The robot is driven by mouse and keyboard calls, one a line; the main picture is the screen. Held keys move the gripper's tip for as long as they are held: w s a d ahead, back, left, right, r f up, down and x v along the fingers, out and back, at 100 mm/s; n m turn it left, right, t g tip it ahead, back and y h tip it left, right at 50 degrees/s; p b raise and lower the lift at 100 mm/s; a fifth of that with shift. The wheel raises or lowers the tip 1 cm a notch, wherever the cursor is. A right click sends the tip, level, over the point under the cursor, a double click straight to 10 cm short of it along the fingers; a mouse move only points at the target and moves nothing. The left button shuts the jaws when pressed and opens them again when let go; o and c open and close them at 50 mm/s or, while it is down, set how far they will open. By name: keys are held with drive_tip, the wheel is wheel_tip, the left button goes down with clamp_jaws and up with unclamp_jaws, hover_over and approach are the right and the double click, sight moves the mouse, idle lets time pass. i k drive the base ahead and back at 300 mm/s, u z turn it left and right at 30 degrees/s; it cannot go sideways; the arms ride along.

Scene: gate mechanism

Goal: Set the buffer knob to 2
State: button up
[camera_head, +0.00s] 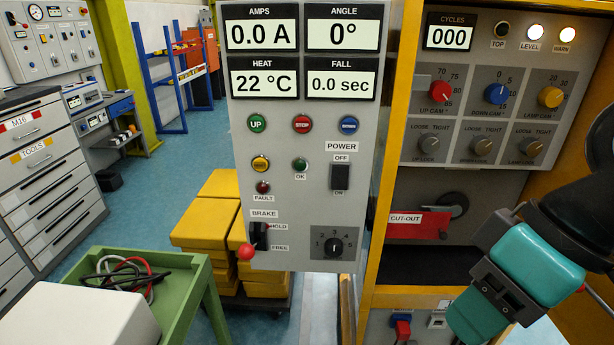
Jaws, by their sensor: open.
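A black rotary knob (334,246) sits at the lower right of the grey hanging control panel (270,205), inside a dark square with a scale from 1 to 5. No buffer label is legible beside it. Its pointer seems to be near the top, around 3, but is too small to read surely. My gripper (505,290), teal and black, is at the lower right, in front of the yellow cabinet. It is open, well to the right of the knob and apart from it. Its fingertips are partly hidden by the viewing angle.
A brake lever with a red ball (246,252) sticks out left of the knob. A black power switch (340,177) is above it. The yellow cabinet (386,130) with cam knobs stands right. A green cart (190,280) and stacked yellow blocks (205,225) are lower left.

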sight(333, 247)
drive_tip(key=z, duration=1.8)
drive_tip(key=k, duration=0.85)
drive_tip(key=u, duration=1.25)
drive_tip(key=i, duration=0.5)
